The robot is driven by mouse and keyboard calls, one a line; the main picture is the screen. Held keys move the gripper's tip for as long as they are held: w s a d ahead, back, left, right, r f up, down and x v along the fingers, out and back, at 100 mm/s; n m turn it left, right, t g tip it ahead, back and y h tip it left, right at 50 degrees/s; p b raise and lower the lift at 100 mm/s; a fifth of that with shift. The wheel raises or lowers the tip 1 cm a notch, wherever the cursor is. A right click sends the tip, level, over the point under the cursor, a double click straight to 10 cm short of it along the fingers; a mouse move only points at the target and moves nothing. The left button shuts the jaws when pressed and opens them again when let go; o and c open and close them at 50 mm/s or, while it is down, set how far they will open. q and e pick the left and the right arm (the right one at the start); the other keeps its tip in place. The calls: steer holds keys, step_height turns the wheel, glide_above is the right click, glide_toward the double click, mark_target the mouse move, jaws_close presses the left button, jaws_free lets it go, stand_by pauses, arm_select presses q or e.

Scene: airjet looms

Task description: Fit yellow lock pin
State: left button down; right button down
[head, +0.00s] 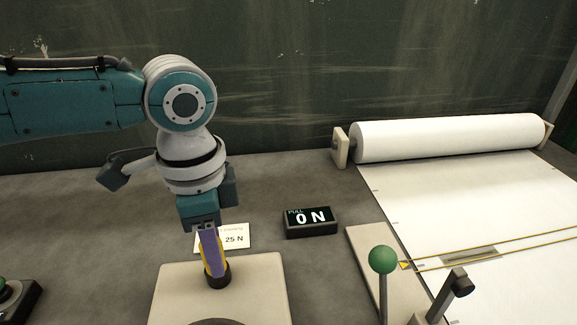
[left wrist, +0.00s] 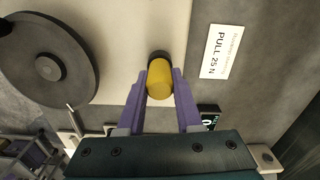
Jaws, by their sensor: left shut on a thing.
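The yellow lock pin (left wrist: 159,78) is between the purple fingers of my left gripper (left wrist: 160,85), which is shut on it. In the head view the left gripper (head: 211,250) points down and its finger hides most of the pin, leaving a yellow edge (head: 205,262). The pin's lower end meets a dark round collar (head: 218,277) on a beige plate (head: 170,290). I cannot tell how deep the pin sits in the collar.
A black display (head: 311,221) reads "0 N". A white card (head: 236,238) reads "25 N". A green-knobbed lever (head: 383,260) and a white fabric roll (head: 450,137) stand at the right.

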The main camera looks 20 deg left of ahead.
arm_select(q)
steer(key=shift+f, duration=0.15)
steer(key=c, duration=0.5)
jaws_free()
step_height(320, 180, up, 10)
steer(key=shift+r+p, duration=0.1)
steer(key=shift+p, duration=0.45)
